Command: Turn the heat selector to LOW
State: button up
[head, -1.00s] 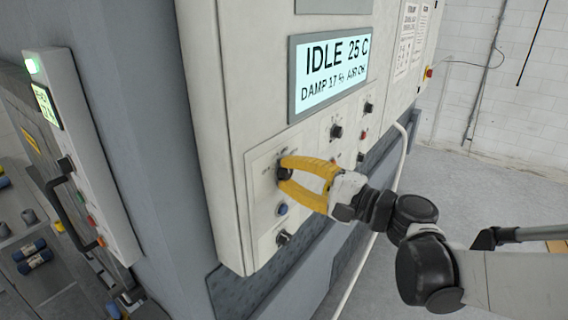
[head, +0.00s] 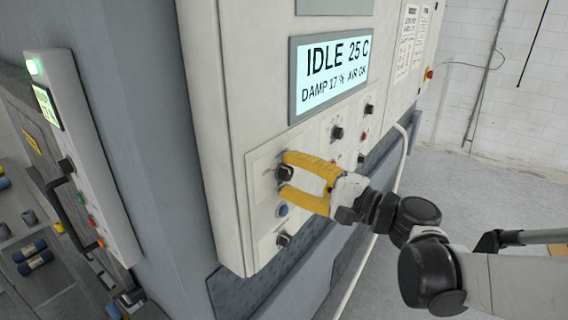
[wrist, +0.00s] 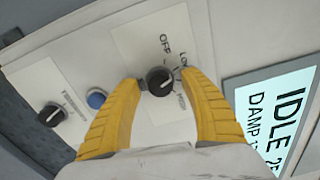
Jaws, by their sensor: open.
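The heat selector is a round black knob (head: 284,173) on the cream control panel, at the lower left of the display. In the wrist view the knob (wrist: 160,82) has OFF, LOW and a third, partly blurred label around it. Its pale pointer mark appears to lean up and right, towards LOW. My yellow gripper (head: 288,175) is open at the panel, with one finger on each side of the knob. In the wrist view my gripper (wrist: 162,80) shows gaps between its fingertips and the knob.
A blue button (head: 282,210) and another black knob (head: 283,239) sit below the selector. More knobs (head: 337,132) lie to the right. The display (head: 333,75) reads IDLE 25 C. A pale pipe (head: 400,165) runs beside the panel.

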jog(key=v, duration=1.1)
jog(key=shift+s+d, duration=0.25)
jog(key=s+a+f+n+g+h+b, duration=0.1)
jog(key=s+f+n+g+h+b, duration=0.15)
jog(key=f+b, duration=0.6)
jog(key=s+a+f+n+g+h+b, duration=0.1)
jog(key=s+a+f+g+h+b, duration=0.2)
jog(key=f, duration=1.1)
jog(key=s+d+f+n+t+h+b, duration=0.1)
jog(key=s+d+f+n+h+b, duration=0.4)
jog(key=d+f+h+b, duration=0.3)
notch_tip(320, 180, down, 3)
jog(key=shift+d+f+h, duration=0.1)
jog(key=shift+d+h, duration=0.35)
jog(key=shift+d, duration=0.75)
